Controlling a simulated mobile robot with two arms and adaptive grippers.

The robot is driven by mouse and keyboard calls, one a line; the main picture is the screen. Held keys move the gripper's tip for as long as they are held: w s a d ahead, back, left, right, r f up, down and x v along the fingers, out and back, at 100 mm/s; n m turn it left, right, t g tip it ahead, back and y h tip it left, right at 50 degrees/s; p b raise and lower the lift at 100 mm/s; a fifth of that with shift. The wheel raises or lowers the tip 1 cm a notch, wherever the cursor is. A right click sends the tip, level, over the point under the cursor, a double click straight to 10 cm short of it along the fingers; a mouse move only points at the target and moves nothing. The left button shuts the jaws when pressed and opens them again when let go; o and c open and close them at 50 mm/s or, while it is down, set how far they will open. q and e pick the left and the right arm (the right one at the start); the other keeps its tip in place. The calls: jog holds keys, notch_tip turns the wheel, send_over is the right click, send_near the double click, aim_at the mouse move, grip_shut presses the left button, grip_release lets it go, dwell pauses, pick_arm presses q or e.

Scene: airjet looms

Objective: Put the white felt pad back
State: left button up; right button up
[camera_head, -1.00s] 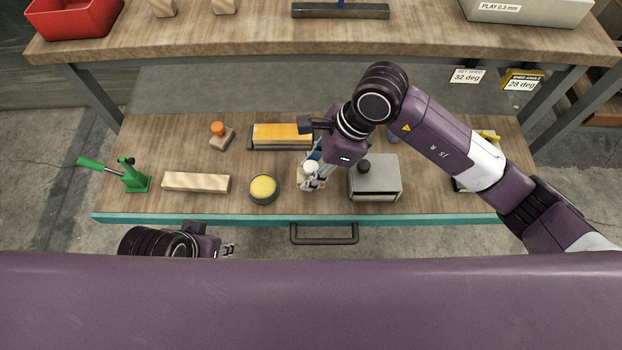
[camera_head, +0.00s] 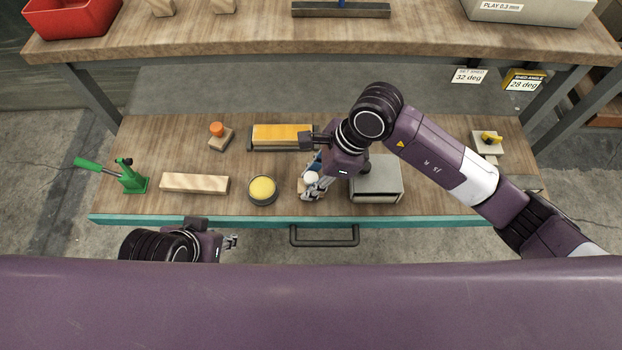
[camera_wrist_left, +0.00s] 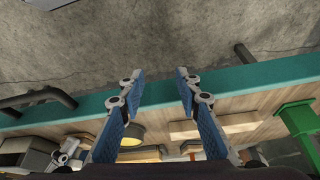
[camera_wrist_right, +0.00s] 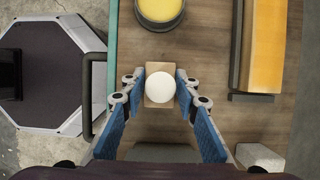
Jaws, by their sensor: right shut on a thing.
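A white round top (camera_wrist_right: 165,86) on a small wooden block (camera_wrist_right: 158,102) looks like the felt pad. It sits between the fingers of my right gripper (camera_wrist_right: 160,76), which is shut on the block. In the head view my right gripper (camera_head: 312,190) is low over the front of the bench, with the white top (camera_head: 311,178) showing and most of the block hidden. My left gripper (camera_head: 231,242) hangs in front of the bench edge. In the left wrist view its fingers (camera_wrist_left: 160,80) are apart and empty.
A grey box (camera_head: 377,184) stands just right of my right gripper. A round yellow-topped tin (camera_head: 262,189) is to its left, and a yellow-faced bar (camera_head: 282,136) behind. A wooden bar (camera_head: 195,183), an orange-knobbed block (camera_head: 219,137) and a green lever tool (camera_head: 131,178) are further left.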

jog(key=o, duration=1)
pick_arm(q)
jog(key=shift+w+d, duration=0.1)
jog(key=shift+w, duration=0.1)
pick_arm(e)
jog(key=shift+r, duration=0.1)
jog(key=p+v, duration=0.1)
jog(key=v, duration=0.1)
jog(key=shift+w+r, duration=0.1)
jog(key=shift+r, duration=0.2)
pick_arm(q)
jog(key=s, duration=0.1)
jog(key=p, duration=0.1)
jog(key=s+r+g, duration=0.1)
jog(key=shift+s+a, duration=0.3)
jog(key=shift+a, duration=0.1)
pick_arm(e)
jog(key=v, duration=0.9)
jog(key=shift+d+r, duration=0.15)
jog(key=shift+r, duration=0.05)
